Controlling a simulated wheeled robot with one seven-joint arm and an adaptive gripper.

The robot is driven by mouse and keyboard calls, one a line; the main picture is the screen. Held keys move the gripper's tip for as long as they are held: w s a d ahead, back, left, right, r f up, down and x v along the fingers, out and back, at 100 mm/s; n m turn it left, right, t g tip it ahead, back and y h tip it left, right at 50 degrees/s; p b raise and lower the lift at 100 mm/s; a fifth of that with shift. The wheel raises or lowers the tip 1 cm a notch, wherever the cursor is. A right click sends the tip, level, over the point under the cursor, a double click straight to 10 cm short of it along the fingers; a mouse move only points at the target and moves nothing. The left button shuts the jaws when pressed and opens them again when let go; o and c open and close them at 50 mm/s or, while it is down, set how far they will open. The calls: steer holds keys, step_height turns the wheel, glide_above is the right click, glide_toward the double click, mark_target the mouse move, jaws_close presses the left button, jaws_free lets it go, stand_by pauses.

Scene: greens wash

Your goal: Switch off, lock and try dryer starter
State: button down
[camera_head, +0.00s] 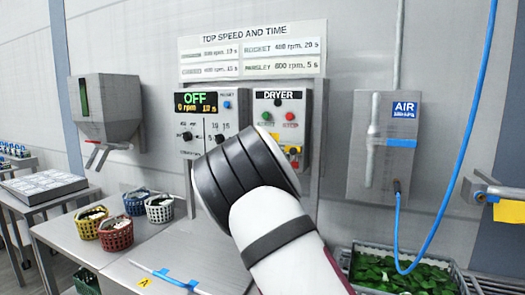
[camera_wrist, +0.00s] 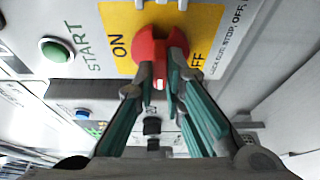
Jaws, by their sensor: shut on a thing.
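The dryer starter (camera_head: 262,103) is a grey wall box labelled DRYER. A green button (camera_head: 266,116) and a red button (camera_head: 290,116) are on its face. In the wrist view, a red rotary handle (camera_wrist: 151,47) sits on a yellow plate (camera_wrist: 118,17) marked ON and OFF. My gripper (camera_wrist: 162,84) is shut on this handle, with a fingertip on each side. The START label and green button (camera_wrist: 56,51) are left of the plate. My arm hides the gripper in the head view. I cannot tell which mark the handle points at.
The speed control panel (camera_head: 196,130) left of the starter reads OFF and 0 rpm. Baskets (camera_head: 115,233) stand on the metal table. A tag marked A (camera_head: 144,282) lies near its front. An AIR box (camera_head: 365,160) with a blue hose and a crate of greens (camera_head: 408,277) are right.

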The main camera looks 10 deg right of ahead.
steer(key=c, duration=1.7)
jaws_free()
steer(key=shift+o, duration=0.2)
steer(key=v, duration=1.2)
